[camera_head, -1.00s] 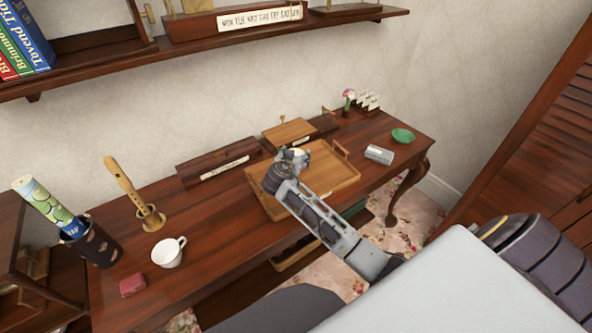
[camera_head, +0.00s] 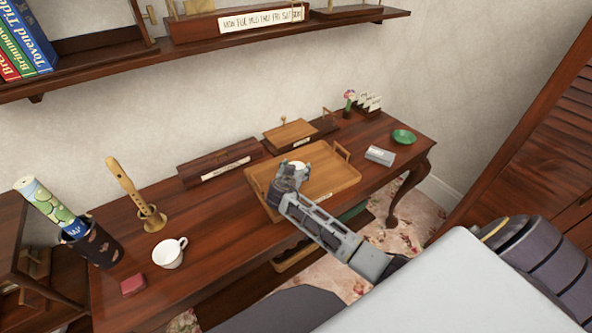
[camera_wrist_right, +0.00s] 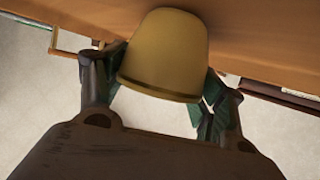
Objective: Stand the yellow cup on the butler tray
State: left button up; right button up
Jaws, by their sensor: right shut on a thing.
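The yellow cup (camera_wrist_right: 165,55) is between the two fingers of my right gripper (camera_wrist_right: 160,88) in the right wrist view, with the fingers against its sides. In the head view my right gripper (camera_head: 293,174) is over the left part of the butler tray (camera_head: 335,180), a light wooden tray with raised handles on the table. The gripper hides most of the cup there. The tray's wood (camera_wrist_right: 265,55) is close to the cup in the wrist view; I cannot tell whether they touch. My left gripper is out of view.
The tray stands on a long dark table (camera_head: 215,215). A white mug (camera_head: 168,254), a recorder on a stand (camera_head: 130,185) and a red block (camera_head: 133,285) are to the left. Wooden boxes (camera_head: 220,162) line the back.

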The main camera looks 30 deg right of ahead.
jog(key=shift+f, duration=0.25)
jog(key=shift+f, duration=0.1)
jog(key=o, duration=1.1)
jog(key=shift+b+v, duration=0.4)
jog(key=shift+v, duration=5.65)
